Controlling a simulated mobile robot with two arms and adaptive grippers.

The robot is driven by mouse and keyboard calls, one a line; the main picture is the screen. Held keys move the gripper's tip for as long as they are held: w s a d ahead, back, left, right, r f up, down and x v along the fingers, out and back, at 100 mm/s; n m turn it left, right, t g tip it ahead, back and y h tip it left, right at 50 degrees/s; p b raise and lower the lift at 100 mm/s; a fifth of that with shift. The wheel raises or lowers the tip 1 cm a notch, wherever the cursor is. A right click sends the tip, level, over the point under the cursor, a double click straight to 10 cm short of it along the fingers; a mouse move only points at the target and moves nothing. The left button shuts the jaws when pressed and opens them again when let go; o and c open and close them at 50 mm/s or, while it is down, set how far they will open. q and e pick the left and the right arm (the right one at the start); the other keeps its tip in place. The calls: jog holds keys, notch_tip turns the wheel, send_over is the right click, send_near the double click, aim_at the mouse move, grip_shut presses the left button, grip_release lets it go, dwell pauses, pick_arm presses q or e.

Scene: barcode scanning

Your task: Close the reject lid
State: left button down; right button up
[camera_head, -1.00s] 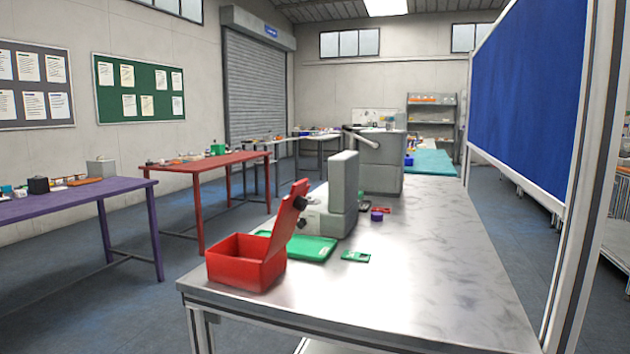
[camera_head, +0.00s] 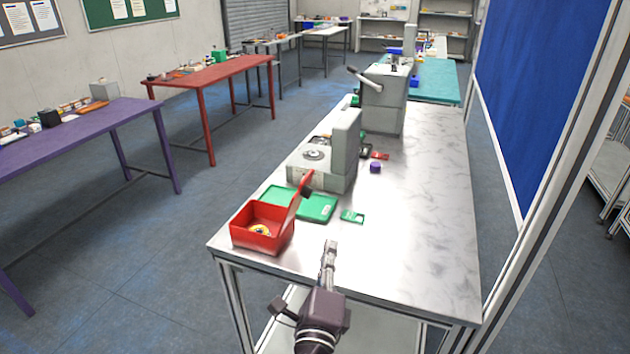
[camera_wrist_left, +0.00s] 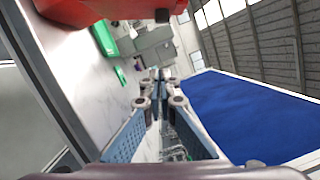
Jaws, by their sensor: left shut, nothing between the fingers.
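The red reject box (camera_head: 262,238) stands on the front left corner of the metal bench (camera_head: 420,262). Its red lid (camera_head: 296,208) is open, standing up and tilted at the box's right side, with a dark knob on it. Something small and yellowish lies inside the box. My left gripper (camera_head: 329,246) is shut and empty, over the bench's front edge to the right of the box and apart from it. In the left wrist view the fingers (camera_wrist_left: 158,78) are together, with red box material (camera_wrist_left: 105,8) at the top left. My right gripper is not in view.
A green tray (camera_head: 315,207) lies behind the box, with a small green card (camera_head: 352,217) to its right. A grey machine (camera_head: 335,155) stands behind the tray. A purple piece (camera_head: 375,167) lies beyond. The bench's right side is clear.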

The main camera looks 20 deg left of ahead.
pick_arm(q)
jog(key=w+a+r+p, duration=0.3)
jog(key=w+a+p, duration=0.2)
jog(key=w, duration=0.5)
jog(key=shift+a, duration=0.75)
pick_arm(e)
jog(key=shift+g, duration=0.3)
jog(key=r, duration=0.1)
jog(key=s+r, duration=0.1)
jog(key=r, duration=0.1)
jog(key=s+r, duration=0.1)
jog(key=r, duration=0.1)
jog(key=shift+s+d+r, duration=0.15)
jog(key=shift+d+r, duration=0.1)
pick_arm(q)
jog(key=shift+f+y, duration=0.1)
jog(key=shift+y, duration=0.3)
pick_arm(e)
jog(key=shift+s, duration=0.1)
